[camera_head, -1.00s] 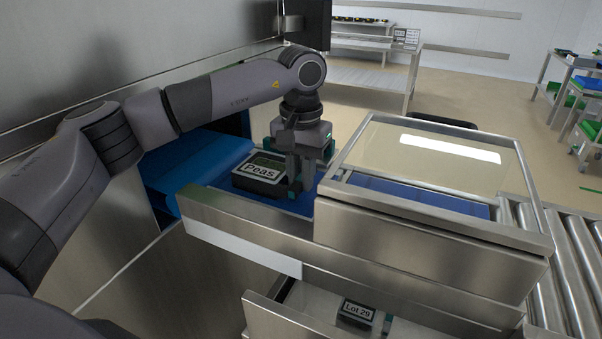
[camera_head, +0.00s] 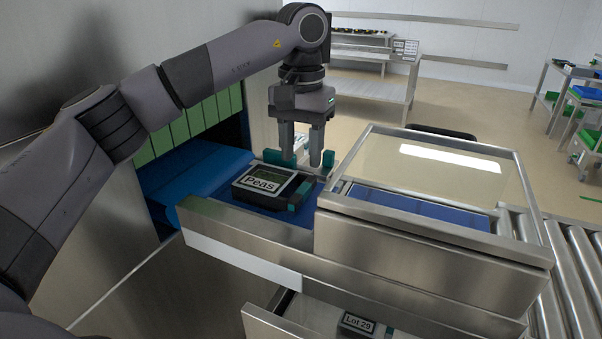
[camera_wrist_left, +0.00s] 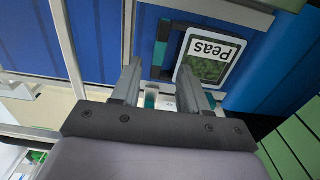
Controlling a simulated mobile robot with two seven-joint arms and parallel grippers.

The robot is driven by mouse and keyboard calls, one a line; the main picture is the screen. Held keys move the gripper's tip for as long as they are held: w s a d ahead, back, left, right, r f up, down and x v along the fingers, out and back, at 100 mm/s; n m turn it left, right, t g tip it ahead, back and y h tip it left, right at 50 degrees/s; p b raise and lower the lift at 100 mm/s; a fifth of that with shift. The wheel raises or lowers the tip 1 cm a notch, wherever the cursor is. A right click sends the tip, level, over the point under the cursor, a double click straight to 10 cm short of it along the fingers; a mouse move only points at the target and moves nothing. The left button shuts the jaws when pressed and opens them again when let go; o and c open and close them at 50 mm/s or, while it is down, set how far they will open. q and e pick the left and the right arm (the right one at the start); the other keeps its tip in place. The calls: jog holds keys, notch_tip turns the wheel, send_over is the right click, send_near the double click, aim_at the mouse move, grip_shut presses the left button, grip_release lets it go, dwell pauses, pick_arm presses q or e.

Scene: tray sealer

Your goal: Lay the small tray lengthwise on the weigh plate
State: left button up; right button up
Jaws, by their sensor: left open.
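The small dark tray labelled "Peas" (camera_head: 266,186) lies flat on a blue surface (camera_head: 243,201) between the metal side rails. It also shows in the left wrist view (camera_wrist_left: 208,61), label upside down. Teal pieces stand close around it; I cannot tell a separate weigh plate from the blue surface. My left gripper (camera_head: 301,164) is open and empty, pointing down just behind and above the tray. In the left wrist view its two fingers (camera_wrist_left: 160,92) are apart with no tray between them, the tray lying at their right. My right gripper is not in view.
A steel box with a clear lid (camera_head: 435,160) stands right of the tray, with rollers (camera_head: 575,250) beyond. Green strips (camera_head: 190,128) hang over the blue belt at left. An open drawer below holds an item labelled "Lot 29" (camera_head: 357,324).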

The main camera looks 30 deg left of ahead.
pick_arm(q)
jog(key=shift+r, duration=2.1)
